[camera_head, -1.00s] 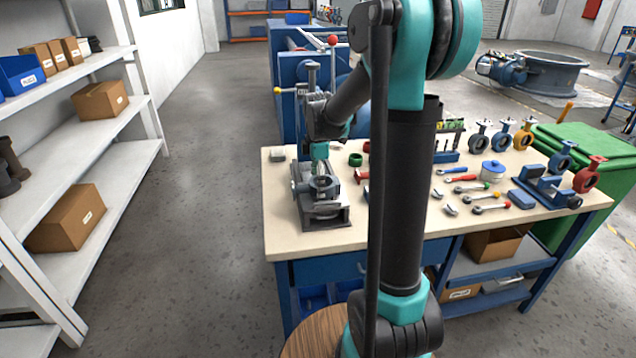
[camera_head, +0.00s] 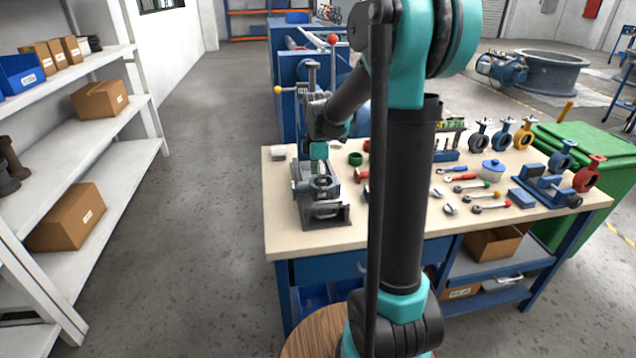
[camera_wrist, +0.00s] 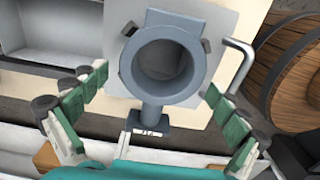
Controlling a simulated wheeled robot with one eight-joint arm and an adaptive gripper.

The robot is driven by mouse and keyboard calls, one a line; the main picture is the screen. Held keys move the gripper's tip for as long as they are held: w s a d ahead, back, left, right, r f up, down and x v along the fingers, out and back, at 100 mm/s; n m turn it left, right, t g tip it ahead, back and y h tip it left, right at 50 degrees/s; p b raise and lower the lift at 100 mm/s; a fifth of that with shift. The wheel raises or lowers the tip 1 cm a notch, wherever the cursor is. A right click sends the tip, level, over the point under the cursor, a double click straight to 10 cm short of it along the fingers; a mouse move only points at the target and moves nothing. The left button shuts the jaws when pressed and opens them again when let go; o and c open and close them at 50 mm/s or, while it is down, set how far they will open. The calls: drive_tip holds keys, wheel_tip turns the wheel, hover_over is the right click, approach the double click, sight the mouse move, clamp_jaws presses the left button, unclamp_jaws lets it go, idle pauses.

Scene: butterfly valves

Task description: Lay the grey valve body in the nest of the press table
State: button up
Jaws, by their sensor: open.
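The grey valve body (camera_head: 322,183) is at the press table (camera_head: 325,212) near the bench's left end. In the wrist view the valve body (camera_wrist: 118,65) shows as a thick ring seen face-on, with its neck towards my gripper. Dark stubs (camera_wrist: 206,46) sit at the ring's upper left and upper right. The ring seems to lie flat between them; how deep it sits cannot be told. My gripper (camera_wrist: 157,84) is open, its green-padded fingers apart on both sides of the valve body with visible gaps. In the head view my gripper (camera_head: 320,165) is just above the press table.
Several other valve bodies stand at the right. A grey bent handle (camera_wrist: 242,65) lies close to the right finger. A shelf (camera_head: 90,140) stands left.

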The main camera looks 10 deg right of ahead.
wheel_tip(320, 180, up, 12)
idle(0.6)
drive_tip(key=shift+f, duration=0.1)
drive_tip(key=s+d+f+m+t, duration=0.2)
drive_tip(key=s+f+m, duration=0.7)
drive_tip(key=s, duration=0.2)
drive_tip(key=s+d+f+m+t, duration=0.2)
drive_tip(key=s+f+m, duration=0.7)
drive_tip(key=s, duration=0.2)
drive_tip(key=shift+f, duration=0.4)
